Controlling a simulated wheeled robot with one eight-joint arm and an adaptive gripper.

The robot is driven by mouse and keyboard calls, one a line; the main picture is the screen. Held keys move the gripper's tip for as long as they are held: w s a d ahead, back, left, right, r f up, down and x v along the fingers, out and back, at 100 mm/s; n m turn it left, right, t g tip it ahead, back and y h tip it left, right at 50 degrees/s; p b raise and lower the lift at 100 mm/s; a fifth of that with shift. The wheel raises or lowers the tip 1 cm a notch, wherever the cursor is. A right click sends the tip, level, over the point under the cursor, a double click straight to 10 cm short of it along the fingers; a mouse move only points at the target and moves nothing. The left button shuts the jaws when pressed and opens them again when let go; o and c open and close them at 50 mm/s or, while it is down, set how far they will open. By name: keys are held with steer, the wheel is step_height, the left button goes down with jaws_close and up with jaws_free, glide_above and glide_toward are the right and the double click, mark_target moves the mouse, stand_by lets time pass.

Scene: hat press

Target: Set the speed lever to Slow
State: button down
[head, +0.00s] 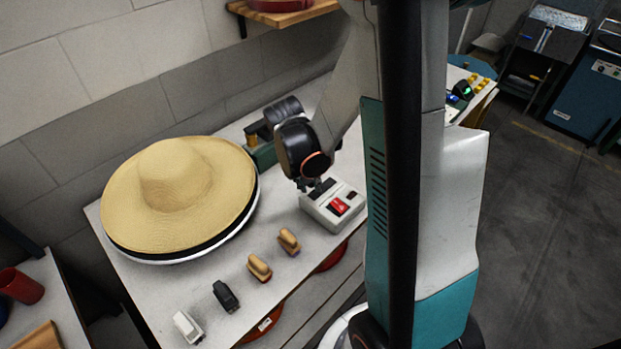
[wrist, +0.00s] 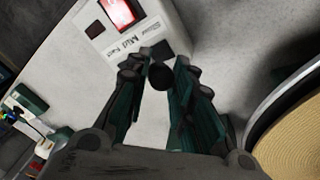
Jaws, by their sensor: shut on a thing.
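The speed control box (head: 325,216) is a pale box with a red switch on its front, standing at the right part of the white table. In the wrist view the box (wrist: 168,22) shows the red switch and the printed words Slow, Mid and what looks like Fast. The speed lever's round black knob (wrist: 160,75) sits between my fingertips. My gripper (wrist: 160,72) is shut on this knob; it also shows at the back of the box in the head view (head: 314,187). The lever's stem and slot are hidden, so I cannot tell which setting it stands at.
A straw hat (head: 180,190) on a dark and white round base fills the left of the table, and shows at the wrist view's right edge. Two tan-handled brushes (head: 259,268), a black item (head: 225,296) and a white item (head: 187,327) line the front edge.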

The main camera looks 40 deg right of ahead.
steer(key=shift+s+a+f, duration=0.1)
steer(key=shift+a+f, duration=0.05)
steer(key=shift+a, duration=0.1)
steer(key=c, duration=1.6)
jaws_free()
steer(key=shift+o, duration=1)
steer(key=shift+a, duration=0.2)
steer(key=shift+d, duration=0.1)
steer(key=v, duration=1.2)
steer(key=shift+d, duration=0.1)
